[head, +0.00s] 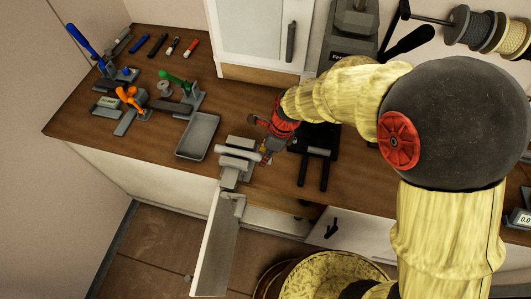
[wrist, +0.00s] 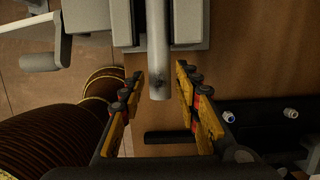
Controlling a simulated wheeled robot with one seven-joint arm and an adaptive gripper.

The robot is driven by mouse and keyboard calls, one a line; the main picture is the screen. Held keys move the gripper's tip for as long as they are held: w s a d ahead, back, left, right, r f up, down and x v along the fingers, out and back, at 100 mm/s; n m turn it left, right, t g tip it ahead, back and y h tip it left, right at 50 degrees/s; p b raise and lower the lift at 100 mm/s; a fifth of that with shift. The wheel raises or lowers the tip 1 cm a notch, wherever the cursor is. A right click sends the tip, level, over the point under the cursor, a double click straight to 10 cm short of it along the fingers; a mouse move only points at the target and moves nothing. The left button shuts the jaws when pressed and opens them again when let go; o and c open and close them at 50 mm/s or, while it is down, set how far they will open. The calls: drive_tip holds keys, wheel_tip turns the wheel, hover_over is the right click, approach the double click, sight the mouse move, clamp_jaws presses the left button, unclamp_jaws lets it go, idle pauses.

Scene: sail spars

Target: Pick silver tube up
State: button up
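A silver tube (wrist: 158,55) runs down from the top of the wrist view, held along a grey vise-like fixture (wrist: 190,35). In the head view the tube (head: 238,152) lies across the fixture (head: 231,178) near the counter's front edge. My gripper (wrist: 160,80) is open, with one finger on each side of the tube's free end. A gap shows between each finger and the tube, so nothing is gripped. In the head view my gripper (head: 267,153) is at the tube's right end; its fingertips are partly hard to make out.
A grey tray (head: 198,136) lies left of the fixture. A black two-pronged stand (head: 314,160) is close on the right. Clamps with blue, orange (head: 130,98) and green handles stand further left.

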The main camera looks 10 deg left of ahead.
drive_tip(key=shift+c, duration=1.2)
drive_tip(key=c, duration=0.4)
drive_tip(key=shift+c, duration=0.2)
drive_tip(key=shift+r, duration=0.1)
drive_tip(key=shift+a+p+v, duration=0.2)
drive_tip(key=shift+p+v, duration=0.6)
drive_tip(key=shift+a+p+v, duration=0.2)
drive_tip(key=shift+p+v, duration=0.6)
drive_tip(key=shift+p, duration=0.05)
drive_tip(key=shift+a+p+v, duration=0.15)
drive_tip(key=shift+p+v, duration=0.65)
